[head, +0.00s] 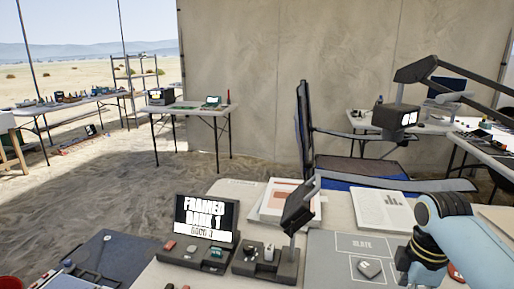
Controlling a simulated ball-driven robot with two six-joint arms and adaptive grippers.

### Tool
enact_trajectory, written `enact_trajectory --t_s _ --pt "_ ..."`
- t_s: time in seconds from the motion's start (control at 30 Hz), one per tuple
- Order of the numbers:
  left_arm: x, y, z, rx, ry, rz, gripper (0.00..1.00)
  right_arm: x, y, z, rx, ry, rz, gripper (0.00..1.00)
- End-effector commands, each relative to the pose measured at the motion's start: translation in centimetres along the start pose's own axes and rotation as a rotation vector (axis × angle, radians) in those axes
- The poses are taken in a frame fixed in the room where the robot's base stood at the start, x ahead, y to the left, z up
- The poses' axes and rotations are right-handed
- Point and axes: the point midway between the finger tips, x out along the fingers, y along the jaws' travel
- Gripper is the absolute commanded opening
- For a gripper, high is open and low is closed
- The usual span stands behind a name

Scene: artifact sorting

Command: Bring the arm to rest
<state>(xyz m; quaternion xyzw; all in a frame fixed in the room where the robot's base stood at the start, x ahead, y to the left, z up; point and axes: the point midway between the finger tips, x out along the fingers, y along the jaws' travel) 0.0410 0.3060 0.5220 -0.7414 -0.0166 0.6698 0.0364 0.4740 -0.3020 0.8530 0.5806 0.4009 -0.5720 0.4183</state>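My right arm (445,215), pale blue with a black and gold band, comes in from the lower right and bends down over the near table (342,212). A dark part at its lower end (404,259) may be my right gripper, but its fingers cannot be made out. It is just right of a grey lettered mat (335,250), on which a small grey piece (369,268) lies. I cannot tell whether it holds anything. My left gripper and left arm are not in view.
A dark lettered sign (206,216) and a dark stand (298,210) with small pieces at its base are left of the mat. Papers (384,208) lie behind it. A dark blue case (100,255) is at lower left. A chair (350,165) stands behind the table.

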Motion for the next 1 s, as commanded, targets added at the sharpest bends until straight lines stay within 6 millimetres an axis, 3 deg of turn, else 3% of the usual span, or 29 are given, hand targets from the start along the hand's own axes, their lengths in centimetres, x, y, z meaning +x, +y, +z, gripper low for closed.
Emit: enact_trajectory --t_s 0.27,0.47,0.7,1.0 --pt "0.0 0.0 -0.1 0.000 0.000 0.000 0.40 0.4 -4.0 1.0 0.187 -0.002 0.049 0.84" --pt "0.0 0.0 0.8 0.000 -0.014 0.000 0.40 -0.2 -8.7 2.0 0.405 0.017 0.108 0.84" --pt "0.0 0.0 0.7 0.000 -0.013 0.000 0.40 -2.8 -15.0 3.3 0.698 0.069 0.174 0.84" --pt "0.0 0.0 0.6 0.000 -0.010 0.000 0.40 -7.1 -20.9 4.5 0.993 0.151 0.224 0.84"
